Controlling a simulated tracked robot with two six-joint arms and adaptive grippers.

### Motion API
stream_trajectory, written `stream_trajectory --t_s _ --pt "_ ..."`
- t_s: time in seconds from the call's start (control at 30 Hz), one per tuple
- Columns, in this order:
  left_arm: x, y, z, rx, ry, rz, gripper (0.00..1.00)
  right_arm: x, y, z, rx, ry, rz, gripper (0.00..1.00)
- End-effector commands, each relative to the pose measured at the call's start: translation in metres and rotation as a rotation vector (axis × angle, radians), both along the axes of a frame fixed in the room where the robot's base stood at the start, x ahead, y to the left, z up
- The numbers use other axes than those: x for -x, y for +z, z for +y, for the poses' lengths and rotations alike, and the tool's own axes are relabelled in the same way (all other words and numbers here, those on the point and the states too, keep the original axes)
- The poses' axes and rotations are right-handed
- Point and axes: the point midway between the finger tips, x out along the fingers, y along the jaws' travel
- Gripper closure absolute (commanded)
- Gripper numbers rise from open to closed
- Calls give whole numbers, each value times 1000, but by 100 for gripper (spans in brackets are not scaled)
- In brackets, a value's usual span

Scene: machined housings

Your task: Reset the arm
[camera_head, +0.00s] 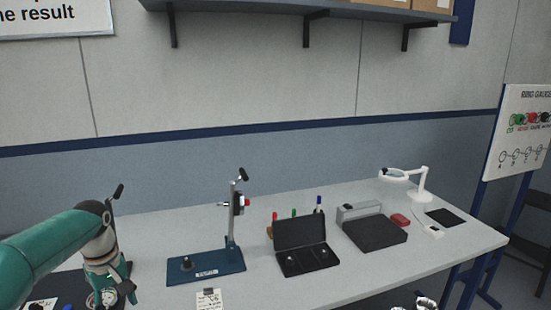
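My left arm, teal with a grey joint, comes in from the left. Its wrist end with the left gripper (112,290) is low over the table's left end, beside a dark mat (66,287). The fingers are small and partly cut by the bottom edge, so I cannot tell whether they are open or what lies between them. My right gripper is not clearly in view. A small pale and dark part shows at the bottom edge, right of centre, in front of the table; I cannot tell what it is.
On the grey table (375,273) stand a blue-based gauge stand (206,266), an open black case (303,248), a dark block (374,233) and a white magnifier lamp (421,184). A paper tag (208,300) lies in front of the stand. A shelf (300,10) hangs above.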

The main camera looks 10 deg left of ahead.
Motion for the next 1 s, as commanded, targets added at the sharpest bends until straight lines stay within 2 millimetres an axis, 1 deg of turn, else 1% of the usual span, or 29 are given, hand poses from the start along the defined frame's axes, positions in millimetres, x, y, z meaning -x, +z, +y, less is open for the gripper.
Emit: stream_trajectory --t_s 0.03,0.07,0.13,0.27,0.37,0.47,0.57,0.67,0.7,0.77,0.8,0.87,0.9,0.97,1.0 --pt "-1 0 -2 0 -3 -1 46 0 0 0 0 0 0 100" --pt "-5 -6 -9 6 -20 10 46 0 0 0 0 0 0 100" --pt "-7 -18 -17 16 -39 34 46 0 0 0 0 0 0 100" --pt "-1 -43 -32 41 -71 98 46 0 0 0 0 0 -1 100" --pt "7 -64 -48 69 -100 154 46 0 0 0 0 0 -1 100" --pt "14 -89 -68 98 -134 204 46 0 0 0 0 0 0 100" --pt "23 -118 -92 133 -179 249 46 0 0 0 0 0 0 100" --pt "37 -155 -123 181 -244 288 46 0 0 0 0 0 0 100" --pt "45 -173 -138 205 -277 302 46 0 0 0 0 0 0 100" --pt "61 -201 -165 248 -334 319 46 0 0 0 0 0 0 100" --pt "75 -220 -184 280 -377 325 46 0 0 0 0 0 0 100" --pt "98 -248 -214 329 -440 324 46 0 0 0 0 0 0 100" --pt "115 -265 -233 362 -481 318 46 0 0 0 0 0 0 100" --pt "144 -287 -261 408 -542 297 46 0 0 0 0 0 0 100" --pt "163 -298 -276 434 -581 277 46 0 0 0 0 0 0 100"
